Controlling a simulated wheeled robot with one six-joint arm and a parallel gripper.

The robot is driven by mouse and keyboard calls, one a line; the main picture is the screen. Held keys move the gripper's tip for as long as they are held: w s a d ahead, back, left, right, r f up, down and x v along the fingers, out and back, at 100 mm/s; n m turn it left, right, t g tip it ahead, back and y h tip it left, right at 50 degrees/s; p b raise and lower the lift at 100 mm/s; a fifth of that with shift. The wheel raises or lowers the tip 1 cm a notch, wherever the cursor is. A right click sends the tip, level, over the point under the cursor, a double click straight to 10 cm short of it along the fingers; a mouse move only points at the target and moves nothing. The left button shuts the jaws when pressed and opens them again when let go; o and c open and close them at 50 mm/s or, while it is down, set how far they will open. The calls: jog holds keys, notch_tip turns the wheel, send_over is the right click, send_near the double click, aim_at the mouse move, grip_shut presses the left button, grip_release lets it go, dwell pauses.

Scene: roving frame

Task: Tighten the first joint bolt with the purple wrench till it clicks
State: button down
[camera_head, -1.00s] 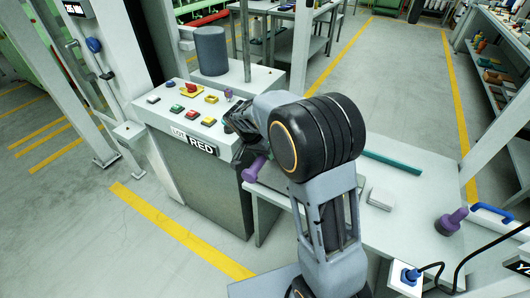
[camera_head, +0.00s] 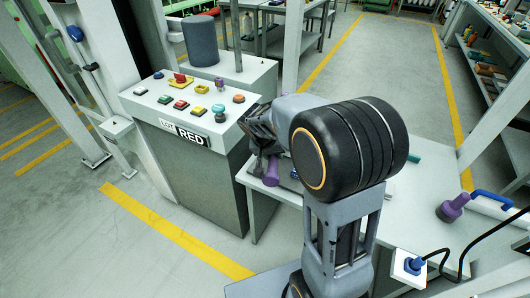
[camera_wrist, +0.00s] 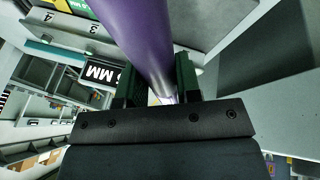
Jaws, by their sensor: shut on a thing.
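My gripper (camera_head: 262,150) is at the near left end of the grey bench, just right of the console, partly hidden by my arm. It is shut on the purple wrench (camera_head: 272,173), whose purple end hangs below the jaws. In the wrist view, the purple shaft of the wrench (camera_wrist: 140,35) runs from the top edge down between the two dark fingers (camera_wrist: 158,85). A second purple tool (camera_head: 453,207) stands on the bench at the right. I cannot make out the joint bolt in either view; my arm hides part of the bench.
The console marked LOT RED (camera_head: 184,133) has several coloured buttons and stands left of the gripper. A blue-handled thing (camera_head: 493,198) and a blue plug with a black cable (camera_head: 413,265) are on the right. The floor with yellow lines is clear at the left.

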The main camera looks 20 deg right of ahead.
jog(key=s+d+f+n+t+y+p, duration=0.1)
jog(key=d+n+p, duration=0.1)
jog(key=d+n, duration=0.2)
jog(key=shift+s+d+n+t, duration=0.4)
jog(key=shift+d, duration=0.75)
jog(key=shift+f+b, duration=0.9)
jog(key=shift+a, duration=0.1)
jog(key=shift+d+r+n+p, duration=0.1)
jog(key=shift+d+n+p, duration=0.4)
jog(key=shift+d+p, duration=0.3)
dwell(0.3)
